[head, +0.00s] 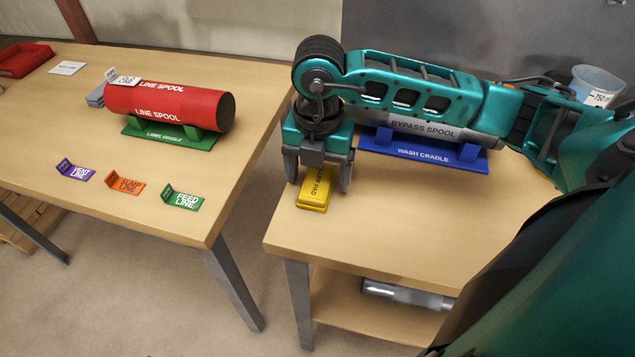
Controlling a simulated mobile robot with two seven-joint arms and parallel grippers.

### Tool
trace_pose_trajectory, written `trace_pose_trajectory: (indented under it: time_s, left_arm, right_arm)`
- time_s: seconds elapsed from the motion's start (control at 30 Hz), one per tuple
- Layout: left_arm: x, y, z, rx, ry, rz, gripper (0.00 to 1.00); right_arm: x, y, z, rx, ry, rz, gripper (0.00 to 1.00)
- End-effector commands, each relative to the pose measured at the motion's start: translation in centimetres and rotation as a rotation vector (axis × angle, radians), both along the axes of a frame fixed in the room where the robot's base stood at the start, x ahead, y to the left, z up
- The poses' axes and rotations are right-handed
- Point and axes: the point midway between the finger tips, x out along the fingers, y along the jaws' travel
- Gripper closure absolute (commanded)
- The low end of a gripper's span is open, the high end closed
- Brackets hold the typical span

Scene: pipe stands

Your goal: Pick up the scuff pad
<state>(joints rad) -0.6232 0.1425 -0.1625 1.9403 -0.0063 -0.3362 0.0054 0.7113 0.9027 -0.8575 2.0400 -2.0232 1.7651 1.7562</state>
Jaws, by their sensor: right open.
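The scuff pad (313,196) is a yellow block with dark lettering. It lies on the right table near its left edge. My right gripper (318,184) is above it, pointing down, with its two fingers apart. One finger shows on each side of the pad's far part. The fingers are not closed on the pad; whether they touch it I cannot tell. The gripper body hides the far end of the pad. My left gripper is not in the head view.
Behind my right arm, a grey bypass spool (425,128) rests on the blue wash cradle (425,152). A clear cup (597,86) stands at the back right. The left table holds a red line spool (170,106) on a green cradle (170,134) and small coloured tags (124,183). A gap separates the tables.

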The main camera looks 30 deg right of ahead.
Motion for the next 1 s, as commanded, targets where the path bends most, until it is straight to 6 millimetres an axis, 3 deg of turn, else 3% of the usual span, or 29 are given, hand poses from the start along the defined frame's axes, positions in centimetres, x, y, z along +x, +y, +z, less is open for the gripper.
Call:
trace_pose_trajectory:
  time_s: [0.2, 0.83, 1.0]
  left_arm:
    - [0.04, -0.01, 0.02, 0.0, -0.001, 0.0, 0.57]
    - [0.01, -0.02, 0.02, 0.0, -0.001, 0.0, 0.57]
    - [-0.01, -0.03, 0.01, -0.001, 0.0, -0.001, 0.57]
  right_arm:
    - [0.02, 0.04, -0.09, 0.001, -0.001, 0.001, 0.17]
    - [0.02, 0.04, -0.04, 0.001, -0.001, 0.0, 0.77]
    - [0.03, 0.04, -0.03, 0.001, -0.002, 0.0, 0.78]
